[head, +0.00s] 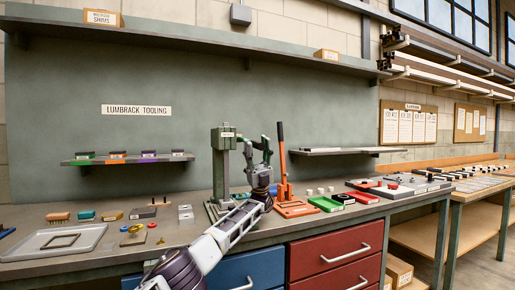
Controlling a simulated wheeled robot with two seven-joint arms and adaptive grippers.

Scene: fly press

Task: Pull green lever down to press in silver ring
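A green press (222,165) stands upright on the workbench, left of centre, with a green head on top of a column. My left arm reaches up from the bottom of the head view, and my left gripper (257,147) is just right of the press head, at about its height. The gripper's dark fingers are small here, and I cannot tell whether they are open or shut or touch a lever. The green lever cannot be told apart from the gripper. The silver ring cannot be made out, and my forearm covers part of the press base. My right gripper is out of view.
An orange lever press (283,170) stands close to the right of my gripper. A green tray (325,204) and a red tray (362,197) lie further right. A grey tray (90,238) and small parts lie left. A wall shelf (128,160) hangs behind.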

